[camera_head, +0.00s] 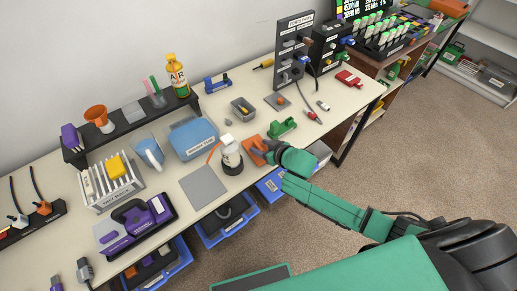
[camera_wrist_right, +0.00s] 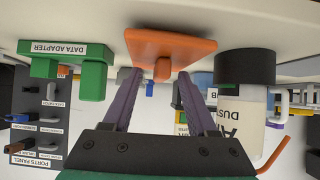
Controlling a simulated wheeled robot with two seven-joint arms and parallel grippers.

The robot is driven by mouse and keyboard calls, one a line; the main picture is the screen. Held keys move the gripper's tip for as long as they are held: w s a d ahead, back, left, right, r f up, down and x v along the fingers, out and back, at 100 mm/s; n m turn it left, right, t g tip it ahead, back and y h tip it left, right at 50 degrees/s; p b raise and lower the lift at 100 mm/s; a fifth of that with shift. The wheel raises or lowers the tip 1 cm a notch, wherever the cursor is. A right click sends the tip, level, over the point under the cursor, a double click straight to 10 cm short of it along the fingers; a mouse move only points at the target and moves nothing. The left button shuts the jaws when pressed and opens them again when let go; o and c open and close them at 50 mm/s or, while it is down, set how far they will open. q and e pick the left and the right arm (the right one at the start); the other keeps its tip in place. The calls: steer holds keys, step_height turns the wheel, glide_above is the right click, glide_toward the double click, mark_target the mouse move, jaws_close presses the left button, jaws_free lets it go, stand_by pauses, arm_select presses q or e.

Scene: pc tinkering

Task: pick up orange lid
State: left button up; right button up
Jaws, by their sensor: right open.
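The orange lid (camera_head: 252,151) lies near the front edge of the table, between the white air duster bottle and the green data adapter. It is a flat square plate. In the right wrist view the lid (camera_wrist_right: 185,44) appears upside down, with a small knob at its middle. My right gripper (camera_head: 264,151) is at the lid, its arm coming in from the lower right. In the wrist view the two purple fingers of the gripper (camera_wrist_right: 157,77) are apart, one on each side of the knob. I cannot tell whether they touch it. My left gripper is not in view.
The air duster bottle (camera_head: 231,157) stands close left of the lid. The green data adapter (camera_head: 282,128) is close behind on the right. A grey flat plate (camera_head: 203,186) lies left of the bottle. A blue box (camera_head: 194,138) stands further back. Blue bins (camera_head: 226,222) sit below the table edge.

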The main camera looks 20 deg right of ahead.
steer(key=shift+w+a+f, duration=0.15)
steer(key=shift+w+a, duration=0.05)
steer(key=shift+w, duration=0.05)
steer(key=shift+s, duration=0.1)
jaws_close()
stand_by(1.1)
